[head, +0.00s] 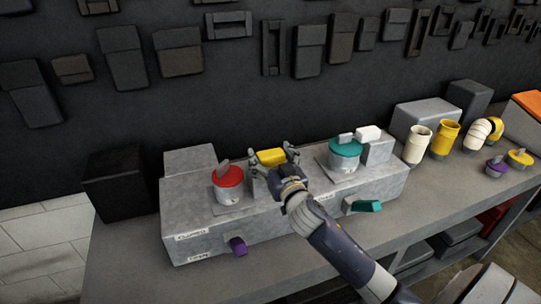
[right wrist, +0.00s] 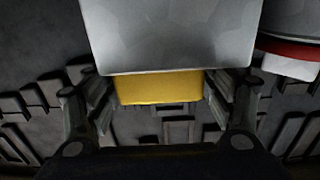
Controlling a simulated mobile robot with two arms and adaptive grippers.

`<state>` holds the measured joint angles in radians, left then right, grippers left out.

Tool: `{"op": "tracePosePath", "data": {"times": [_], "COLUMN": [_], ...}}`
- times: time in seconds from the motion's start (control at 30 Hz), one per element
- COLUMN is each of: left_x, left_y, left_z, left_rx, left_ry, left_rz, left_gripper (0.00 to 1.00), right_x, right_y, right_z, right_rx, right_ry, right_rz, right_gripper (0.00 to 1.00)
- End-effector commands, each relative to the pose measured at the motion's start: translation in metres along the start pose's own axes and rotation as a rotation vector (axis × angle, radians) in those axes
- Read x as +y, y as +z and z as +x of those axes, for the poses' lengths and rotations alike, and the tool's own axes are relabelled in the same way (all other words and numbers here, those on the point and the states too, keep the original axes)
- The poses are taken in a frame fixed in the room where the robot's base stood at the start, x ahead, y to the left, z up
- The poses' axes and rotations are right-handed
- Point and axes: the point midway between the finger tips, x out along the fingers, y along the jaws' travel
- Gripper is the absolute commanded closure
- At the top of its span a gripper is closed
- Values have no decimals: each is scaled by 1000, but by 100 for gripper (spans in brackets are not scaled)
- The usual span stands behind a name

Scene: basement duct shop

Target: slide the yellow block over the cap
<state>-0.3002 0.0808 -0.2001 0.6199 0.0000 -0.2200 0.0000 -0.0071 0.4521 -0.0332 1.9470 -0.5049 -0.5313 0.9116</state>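The yellow block (head: 271,157) is on the grey metal housing, between a red cap (head: 228,176) on the left and a teal cap (head: 345,147) on the right. Each cap sits on a round pot and has a grey lever on top. My right gripper (head: 272,159) is at the yellow block, one finger to each side. In the right wrist view the yellow block (right wrist: 159,88) shows below a grey metal surface, between spread fingers, with apparent gaps on both sides. The gripper looks open. My left gripper is not in view.
A white block (head: 368,133) sits beside the teal cap. A purple knob (head: 238,246) and a teal handle (head: 362,207) stick out of the housing's front. Several pipe pieces, including a yellow one (head: 445,138), stand at right. The bench front (head: 215,278) is clear.

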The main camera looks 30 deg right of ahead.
Motion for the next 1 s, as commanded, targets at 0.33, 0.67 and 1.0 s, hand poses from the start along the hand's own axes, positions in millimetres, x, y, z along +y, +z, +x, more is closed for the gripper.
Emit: {"op": "tracePosePath", "data": {"times": [0.33,0.67,1.0], "left_x": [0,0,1], "left_y": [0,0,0], "left_z": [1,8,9], "left_rx": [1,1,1], "left_ry": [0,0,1], "left_rz": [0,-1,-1], "left_gripper": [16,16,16], "right_x": [-3,-46,-60], "right_y": [0,2,0], "right_z": [0,0,0], "right_rx": [0,0,0], "right_ry": [0,0,-2], "right_rz": [1,8,1], "right_gripper": [81,81,81]}}
